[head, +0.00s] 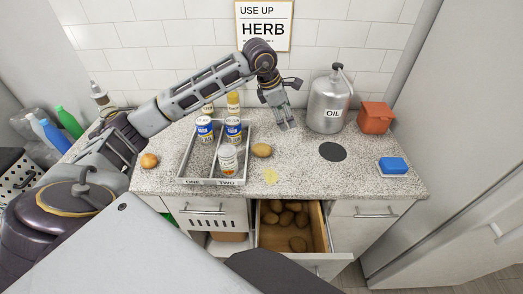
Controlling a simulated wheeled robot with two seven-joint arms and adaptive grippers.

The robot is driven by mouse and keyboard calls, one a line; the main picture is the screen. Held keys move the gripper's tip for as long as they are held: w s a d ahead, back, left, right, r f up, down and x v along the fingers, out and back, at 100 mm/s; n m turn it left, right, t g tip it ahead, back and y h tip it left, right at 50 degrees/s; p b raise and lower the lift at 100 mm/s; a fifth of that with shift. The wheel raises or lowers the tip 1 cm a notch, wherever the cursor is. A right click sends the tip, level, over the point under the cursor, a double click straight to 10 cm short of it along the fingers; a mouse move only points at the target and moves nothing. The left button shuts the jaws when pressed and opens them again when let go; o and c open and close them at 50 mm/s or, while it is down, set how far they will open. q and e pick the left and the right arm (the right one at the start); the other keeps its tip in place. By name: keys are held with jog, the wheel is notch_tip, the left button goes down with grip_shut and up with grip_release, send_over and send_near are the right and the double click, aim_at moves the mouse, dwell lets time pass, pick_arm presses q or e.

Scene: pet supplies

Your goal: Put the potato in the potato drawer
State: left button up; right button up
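A tan potato (262,150) lies on the speckled counter, just right of the tray. The potato drawer (324,226) under the counter is pulled open, and several potatoes (298,243) lie in it. My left gripper (288,127) points down over the back of the counter, behind and to the right of the loose potato and apart from it. Its fingers are small and seen at an angle, so I cannot tell whether they are open or shut. Nothing shows between them. My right gripper is not in view.
A two-part tray (211,181) holds several jars, left of the potato. An oil can (330,104), an orange container (375,117) and a blue sponge (393,165) stand to the right. An onion (149,160) lies at left. The counter above the drawer is mostly clear.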

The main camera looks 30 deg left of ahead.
pick_arm(q)
jog(key=s+a+f+m+g+y, duration=0.1)
jog(key=s+a+m+g+y, duration=0.1)
jog(key=s+a+m+g, duration=0.1)
jog(key=shift+s+a+f+m+y, duration=0.4)
jog(key=shift+s+a+m, duration=0.5)
jog(key=shift+s, duration=0.35)
send_over(264, 146)
jog(key=f, duration=0.6)
jog(key=shift+s+f, duration=0.3)
jog(key=shift+f, duration=0.1)
jog(key=shift+f+p, duration=0.3)
jog(key=shift+f, duration=0.4)
jog(key=shift+w+f, duration=0.1)
jog(key=shift+f, duration=0.1)
